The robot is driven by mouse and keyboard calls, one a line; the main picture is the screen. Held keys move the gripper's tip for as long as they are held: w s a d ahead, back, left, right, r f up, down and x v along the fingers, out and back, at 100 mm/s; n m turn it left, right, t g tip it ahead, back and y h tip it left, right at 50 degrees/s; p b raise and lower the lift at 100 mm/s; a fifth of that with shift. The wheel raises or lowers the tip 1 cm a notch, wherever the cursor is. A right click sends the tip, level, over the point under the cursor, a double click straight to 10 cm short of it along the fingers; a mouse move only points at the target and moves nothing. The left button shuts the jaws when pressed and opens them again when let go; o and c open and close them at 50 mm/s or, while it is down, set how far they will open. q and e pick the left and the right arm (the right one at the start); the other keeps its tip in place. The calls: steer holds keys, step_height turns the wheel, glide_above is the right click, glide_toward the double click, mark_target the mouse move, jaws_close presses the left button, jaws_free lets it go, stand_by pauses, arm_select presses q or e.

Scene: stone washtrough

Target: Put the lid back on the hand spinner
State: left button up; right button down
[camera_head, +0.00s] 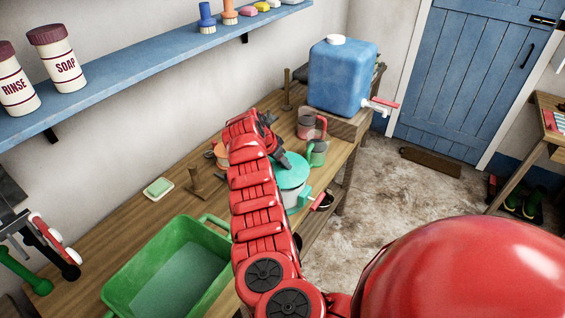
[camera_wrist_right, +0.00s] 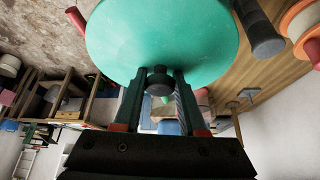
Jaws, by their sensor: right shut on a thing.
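The teal round lid (camera_head: 291,172) shows in the head view just below my right gripper (camera_head: 283,160). In the right wrist view the lid (camera_wrist_right: 165,35) fills the top, and my right gripper (camera_wrist_right: 158,78) is shut on its dark knob (camera_wrist_right: 160,82). The pale spinner body (camera_head: 294,200) shows under the lid, with a teal bracket and a red crank handle (camera_head: 321,200) at its right side. The lid is over the body; I cannot tell whether it touches the rim. My arm hides part of the spinner. My left gripper is not in view.
A green tub (camera_head: 118,288) stands on the wooden bench left of my arm. A soap dish (camera_head: 158,188), a wooden stand (camera_head: 204,186), mugs (camera_head: 317,153) and a blue water container (camera_head: 342,78) are also there. A blue shelf (camera_head: 130,77) runs along the wall.

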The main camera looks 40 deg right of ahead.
steer(key=shift+b, duration=0.45)
stand_by(0.8)
steer(key=shift+s+f+b, duration=0.1)
steer(key=shift+f+b, duration=0.1)
steer(key=shift+b, duration=0.9)
stand_by(0.7)
stand_by(0.4)
jaws_free()
stand_by(0.3)
steer(key=shift+r, duration=0.15)
steer(key=shift+r+p, duration=0.65)
steer(key=shift+r, duration=2.8)
steer(key=shift+c, duration=0.2)
